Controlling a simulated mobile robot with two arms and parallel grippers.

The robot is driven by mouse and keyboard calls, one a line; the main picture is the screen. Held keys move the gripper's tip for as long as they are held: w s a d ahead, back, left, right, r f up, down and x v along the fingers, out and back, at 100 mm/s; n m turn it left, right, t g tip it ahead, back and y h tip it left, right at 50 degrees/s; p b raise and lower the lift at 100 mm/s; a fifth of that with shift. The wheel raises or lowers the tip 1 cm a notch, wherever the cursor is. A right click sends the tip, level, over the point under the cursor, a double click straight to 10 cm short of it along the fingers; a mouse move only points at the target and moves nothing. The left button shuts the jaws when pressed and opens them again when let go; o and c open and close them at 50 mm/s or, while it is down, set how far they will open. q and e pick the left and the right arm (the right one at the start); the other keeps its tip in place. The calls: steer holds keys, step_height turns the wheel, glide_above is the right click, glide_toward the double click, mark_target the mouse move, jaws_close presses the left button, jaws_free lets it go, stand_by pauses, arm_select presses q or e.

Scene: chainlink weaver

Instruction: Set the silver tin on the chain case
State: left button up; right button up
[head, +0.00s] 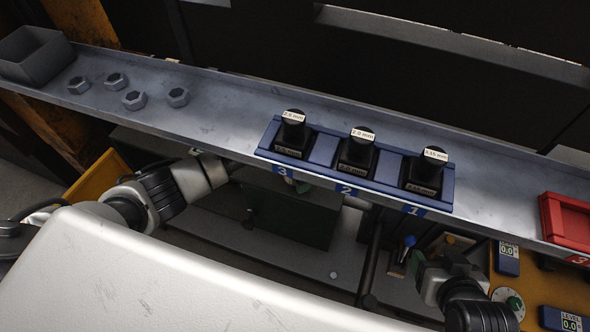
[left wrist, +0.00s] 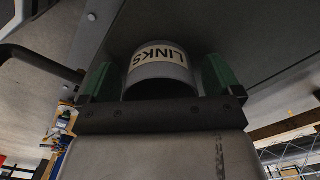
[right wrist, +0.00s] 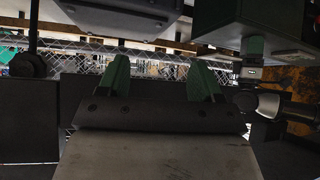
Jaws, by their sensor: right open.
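The silver tin (left wrist: 160,73), labelled LINKS, sits between the green fingers of my left gripper (left wrist: 158,80) in the left wrist view, close against both. The label reads upside down there. In the head view my left forearm reaches under the shelf, and the left gripper and tin are hidden. I cannot pick out the chain case for sure; a dark green box (head: 290,212) stands below the shelf beyond my left arm. My right gripper (right wrist: 160,78) is open and empty in the right wrist view. In the head view my right arm (head: 455,285) is at lower right.
A metal shelf (head: 225,115) crosses above the work area. It carries a blue rack (head: 325,150) with three black gauges, several hex nuts (head: 134,100), a grey bin (head: 35,55) and a red tray (head: 568,222). A panel with a dial (head: 508,303) is at lower right.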

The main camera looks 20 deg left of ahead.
arm_select(q)
steer(key=shift+r, duration=0.25)
step_height(320, 180, up, 5)
steer(key=shift+f+p, duration=0.1)
steer(key=shift+p, duration=0.9)
steer(key=shift+r+p, duration=0.4)
steer(key=shift+r, duration=0.85)
steer(key=s+d+f+n+t+h, duration=0.2)
steer(key=s+d+h, duration=0.15)
steer(key=s, duration=1.05)
steer(key=s+a+r+n+t+y, duration=0.1)
steer(key=s+a+r+n+y, duration=0.2)
steer(key=s+a, duration=0.6)
steer(key=s+r+n, duration=0.1)
steer(key=s+n, duration=0.1)
steer(key=s, duration=0.1)
steer(key=shift+a+r+t, duration=0.15)
steer(key=shift+t, duration=0.15)
arm_select(e)
steer(key=s+d+f+g+h, duration=0.1)
steer(key=s+d+g, duration=0.1)
steer(key=s+g, duration=0.3)
steer(key=s, duration=0.2)
steer(key=shift+s+d+f+g, duration=0.3)
steer(key=shift+s+f, duration=0.05)
